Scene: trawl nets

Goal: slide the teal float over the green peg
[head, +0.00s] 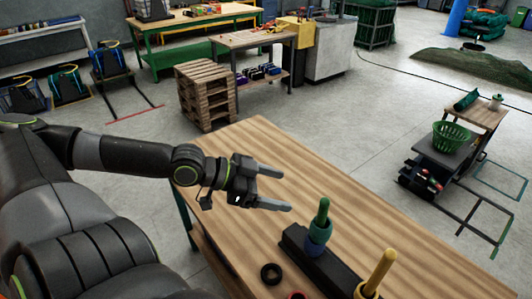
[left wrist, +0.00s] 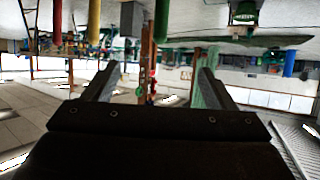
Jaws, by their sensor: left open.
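The green peg (head: 323,206) stands upright on a black base (head: 322,268) on the wooden table in the head view. The teal float (head: 319,231) is around its lower part, with the peg's top sticking out above. A blue piece (head: 315,247) shows directly under the teal float. My left gripper (head: 284,190) is open and empty, above the table, to the left of the green peg and apart from it. Its two open fingers also show in the left wrist view (left wrist: 155,85), with nothing clearly between them. My right gripper is not in view.
A yellow peg (head: 380,270) stands on the same base at the right. A black ring (head: 271,273) lies on the table (head: 262,150) left of the base, with a red ring (head: 297,295) at the bottom edge. The table's far part is clear.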

